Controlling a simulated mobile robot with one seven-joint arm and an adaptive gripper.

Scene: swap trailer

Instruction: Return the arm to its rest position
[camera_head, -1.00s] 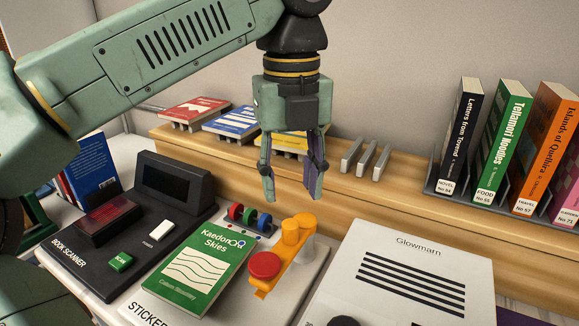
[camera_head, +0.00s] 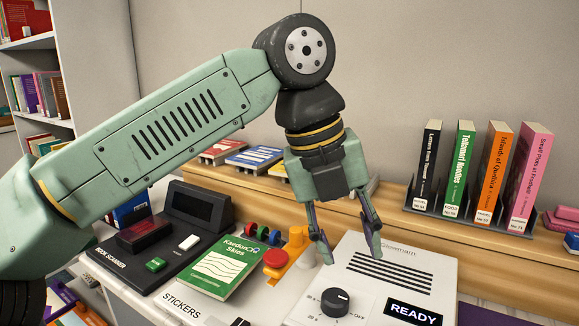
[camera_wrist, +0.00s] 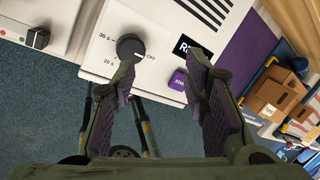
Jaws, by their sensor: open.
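My arm reaches in from the left in the head view, bent at a raised black joint, with the wrist hanging down. My gripper (camera_head: 350,256) is open and empty, fingers pointing down in front of and above the white Glowmarn machine (camera_head: 365,325). In the wrist view my gripper (camera_wrist: 165,75) shows its two fingers apart with nothing between them. Beyond them are the machine's black dial (camera_wrist: 131,46) and its dark display. The display (camera_head: 413,311) reads READY in the head view.
A green book (camera_head: 224,272) lies on the sticker machine, beside an orange lever with a red knob (camera_head: 275,258). The black book scanner (camera_head: 160,240) is left of it. Upright books (camera_head: 460,165) stand on the wooden ledge behind. A box (camera_wrist: 275,97) shows at right in the wrist view.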

